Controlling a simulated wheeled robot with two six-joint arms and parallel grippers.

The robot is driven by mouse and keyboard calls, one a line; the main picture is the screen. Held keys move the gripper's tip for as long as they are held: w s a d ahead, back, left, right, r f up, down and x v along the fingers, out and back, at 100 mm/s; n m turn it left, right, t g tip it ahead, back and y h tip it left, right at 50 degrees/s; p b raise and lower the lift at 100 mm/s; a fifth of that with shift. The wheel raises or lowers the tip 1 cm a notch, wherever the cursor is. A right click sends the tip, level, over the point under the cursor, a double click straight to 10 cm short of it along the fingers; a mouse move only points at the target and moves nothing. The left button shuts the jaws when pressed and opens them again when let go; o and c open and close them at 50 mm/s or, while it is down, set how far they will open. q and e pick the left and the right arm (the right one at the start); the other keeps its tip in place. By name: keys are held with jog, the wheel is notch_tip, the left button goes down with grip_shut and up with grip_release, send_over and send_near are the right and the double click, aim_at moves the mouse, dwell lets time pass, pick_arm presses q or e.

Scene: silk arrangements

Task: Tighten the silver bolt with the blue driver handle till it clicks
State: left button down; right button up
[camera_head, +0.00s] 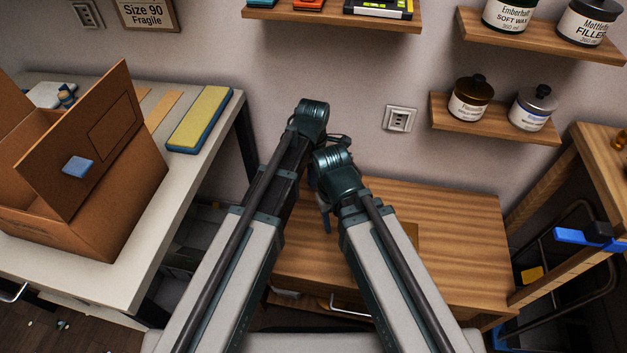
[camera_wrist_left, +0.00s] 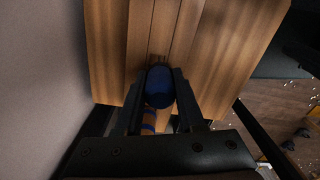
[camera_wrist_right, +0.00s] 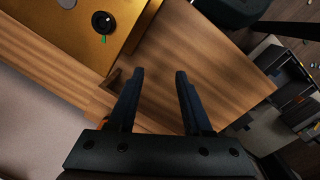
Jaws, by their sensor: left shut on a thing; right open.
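My left gripper (camera_wrist_left: 161,72) is shut on the blue driver handle (camera_wrist_left: 158,88), whose blue end shows between the fingers in the left wrist view. Below it, a shaft with blue and orange-brown bands (camera_wrist_left: 148,121) shows behind the gripper. My right gripper (camera_wrist_right: 158,74) is open and empty above the wooden cabinet top. A grey round spot (camera_wrist_right: 67,3) at the top edge may be the silver bolt.
The wooden cabinet (camera_head: 455,225) stands against the wall, its right part clear. A white table (camera_head: 175,190) at the left holds an open cardboard box (camera_head: 110,195) and a yellow-and-blue block (camera_head: 200,118). Wall shelves (camera_head: 495,120) with jars are at the upper right.

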pick_arm(q)
jog(key=shift+r+p, duration=0.5)
jog(key=shift+r, duration=0.05)
dwell(0.4)
jog(key=shift+r+p, duration=3.35)
notch_tip(320, 180, up, 3)
jog(key=p, duration=0.3)
jog(key=c, duration=1)
grip_release()
grip_shut()
